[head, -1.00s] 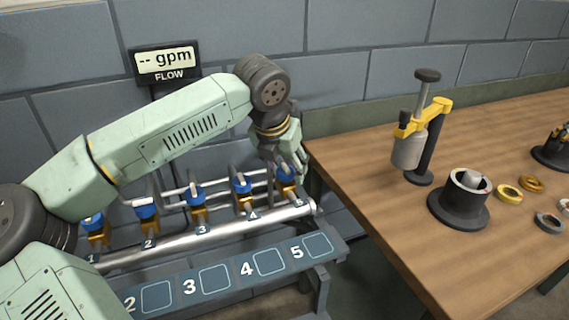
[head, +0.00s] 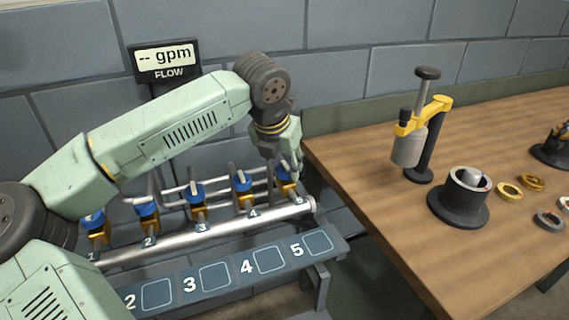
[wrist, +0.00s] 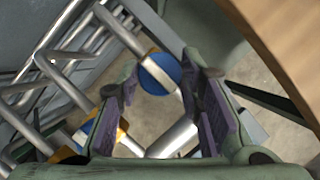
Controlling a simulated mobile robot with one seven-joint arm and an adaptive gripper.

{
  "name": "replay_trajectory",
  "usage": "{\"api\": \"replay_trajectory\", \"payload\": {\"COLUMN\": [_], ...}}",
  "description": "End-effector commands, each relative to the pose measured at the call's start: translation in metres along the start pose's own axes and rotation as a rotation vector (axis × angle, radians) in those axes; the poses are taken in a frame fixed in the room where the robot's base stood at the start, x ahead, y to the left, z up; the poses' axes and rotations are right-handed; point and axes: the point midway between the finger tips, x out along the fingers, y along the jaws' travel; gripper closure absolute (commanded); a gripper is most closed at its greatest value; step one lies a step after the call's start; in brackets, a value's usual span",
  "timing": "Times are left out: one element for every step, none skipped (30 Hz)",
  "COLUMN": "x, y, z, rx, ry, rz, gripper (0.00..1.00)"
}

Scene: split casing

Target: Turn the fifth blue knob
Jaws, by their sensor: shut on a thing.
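The fifth blue knob (head: 285,180) sits on the valve at the right end of the pipe, above the label 5, mostly hidden by my gripper in the head view. In the wrist view its round blue top (wrist: 160,73) shows between my fingertips. My gripper (head: 291,172) comes down on it from above and is shut on it, with one finger on each side; the exact contact is hard to see. The other blue knobs, such as the fourth (head: 242,181) and third (head: 195,192), stand in a row to the left.
A numbered panel (head: 218,277) runs in front of the pipe (head: 216,231). A flow display (head: 164,62) reads "-- gpm". A wooden table (head: 385,225) stands close on the right with a press (head: 425,125), a dark cup-shaped fixture (head: 459,199) and several rings.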

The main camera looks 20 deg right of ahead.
Motion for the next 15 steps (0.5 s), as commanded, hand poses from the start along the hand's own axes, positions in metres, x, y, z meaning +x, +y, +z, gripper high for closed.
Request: {"api": "replay_trajectory", "payload": {"x": [0.0000, 0.0001, 0.0002, 0.0004, 0.0005, 0.0007, 0.0009, 0.0010, 0.0013, 0.0015, 0.0016, 0.0018, 0.0018, 0.0019, 0.0019], "y": [0.0000, 0.0000, 0.0001, 0.0002, 0.0003, 0.0005, 0.0006, 0.0007, 0.0007, 0.0007, 0.0008, 0.0012, 0.0013, 0.0014, 0.0016], "z": [0.0000, 0.0000, 0.0000, -0.0001, -0.0001, -0.0001, -0.0002, -0.0003, -0.0004, -0.0006, -0.0006, -0.0005, -0.0005, -0.0005, -0.0003], "rx": [0.002, 0.004, 0.008, 0.012, 0.018, 0.028, 0.037, 0.048, 0.065, 0.080, 0.096, 0.120, 0.139, 0.159, 0.190], "ry": [0.000, 0.000, 0.000, 0.000, 0.000, -0.001, -0.001, -0.001, 0.000, 0.000, 0.000, -0.001, -0.001, -0.001, -0.001], "rz": [-0.001, -0.002, -0.004, -0.006, -0.008, -0.012, -0.016, -0.021, -0.028, -0.035, -0.041, -0.051, -0.060, -0.069, -0.081], "gripper": [0.94, 0.94, 0.94, 0.94, 0.94, 0.94, 0.94, 0.94, 0.94, 0.94, 0.94, 0.94, 0.94, 0.94, 0.94]}}
